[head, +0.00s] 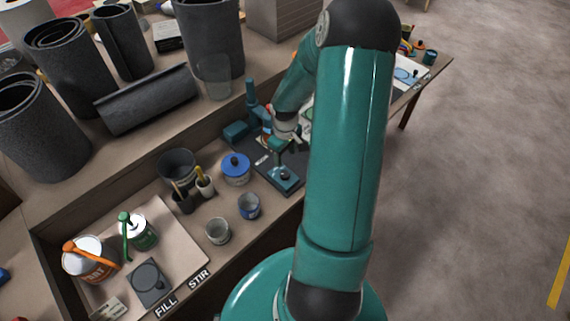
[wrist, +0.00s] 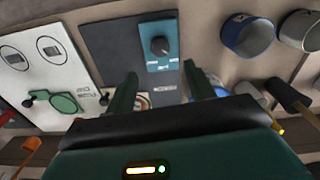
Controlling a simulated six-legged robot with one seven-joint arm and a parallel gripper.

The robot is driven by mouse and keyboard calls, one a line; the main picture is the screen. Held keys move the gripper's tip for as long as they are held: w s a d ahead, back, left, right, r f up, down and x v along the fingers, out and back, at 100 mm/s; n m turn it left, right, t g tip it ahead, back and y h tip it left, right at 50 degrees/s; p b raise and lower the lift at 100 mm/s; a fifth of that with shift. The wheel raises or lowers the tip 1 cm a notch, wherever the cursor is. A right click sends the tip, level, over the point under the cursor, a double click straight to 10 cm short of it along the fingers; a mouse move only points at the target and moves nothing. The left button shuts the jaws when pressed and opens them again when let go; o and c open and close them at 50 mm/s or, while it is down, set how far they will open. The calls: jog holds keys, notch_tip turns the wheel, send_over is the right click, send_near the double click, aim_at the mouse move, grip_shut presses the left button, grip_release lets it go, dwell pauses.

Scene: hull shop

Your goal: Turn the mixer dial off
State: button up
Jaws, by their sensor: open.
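The mixer dial is a black knob (wrist: 160,46) on a teal control box (wrist: 160,62) with small white marks. In the head view the teal box (head: 283,183) sits on a dark mat at the bench's front edge, with the dial (head: 285,175) on its top. Which mark the dial points to is too small to tell. My gripper (head: 284,145) is beside the box on its far side, apart from the dial. In the wrist view my gripper (wrist: 160,85) is open, its two dark green fingers spread with nothing between them. The teal mixer stand (head: 253,105) is behind it.
A blue-lidded pot (head: 236,168) and a blue cup (head: 248,206) stand left of the box. A grey cup (head: 217,231), brush holders and paint cans (head: 88,262) stand farther left. A white panel (wrist: 48,50) flanks the mat.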

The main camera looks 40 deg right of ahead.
jog(key=shift+r, duration=2)
jog(key=shift+r, duration=0.1)
jog(key=s+a+r+t+h, duration=0.1)
jog(key=a+r, duration=0.6)
jog(key=r, duration=0.2)
jog(key=a+r+t+h, duration=0.1)
jog(key=a+r, duration=0.6)
jog(key=r, duration=0.3)
jog(key=s+a+r+m+t+y, duration=0.1)
jog(key=s+a+r+t+y, duration=0.1)
jog(key=s+a+r, duration=0.7)
jog(key=s+a+t, duration=0.1)
jog(key=a, duration=0.2)
jog(key=shift+s+a+r+m+t, duration=0.15)
jog(key=shift+a+r+m+t, duration=0.15)
jog(key=shift+a+m, duration=0.1)
